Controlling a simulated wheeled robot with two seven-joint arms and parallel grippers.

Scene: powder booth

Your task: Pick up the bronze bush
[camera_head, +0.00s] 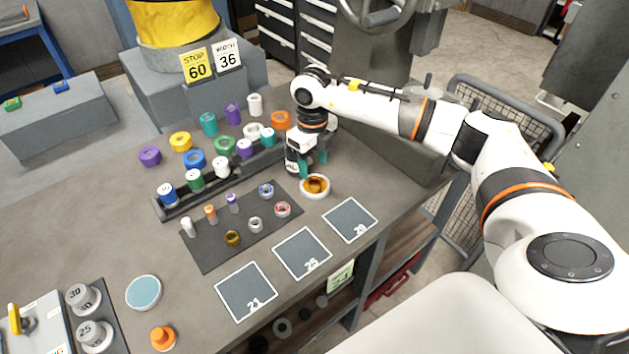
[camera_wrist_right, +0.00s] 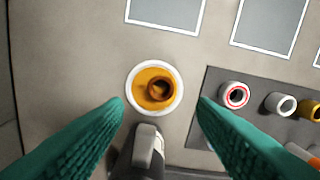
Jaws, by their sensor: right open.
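A brown bronze-coloured bush (camera_head: 314,184) sits in a round white dish (camera_head: 327,191) with an amber inside. In the right wrist view the bush (camera_wrist_right: 160,88) shows as a dark ring right of the dish's centre, within the white rim (camera_wrist_right: 129,88). A second gold-brown bush (camera_head: 232,238) lies on the dark mat; the pictures do not settle which one the task names. My right gripper (camera_head: 313,163) points down just behind the dish, open and empty. In the right wrist view its teal fingertips (camera_wrist_right: 160,104) stand apart, either side of the dish's near edge. My left gripper is out of view.
The dark mat (camera_head: 210,255) left of the dish holds several small bushes. A dark rack (camera_head: 220,180) with several coloured spools stands behind. Marked squares (camera_head: 349,220) lie in front. Bare bench surrounds the dish, and a teal disc (camera_head: 144,292) sits front left.

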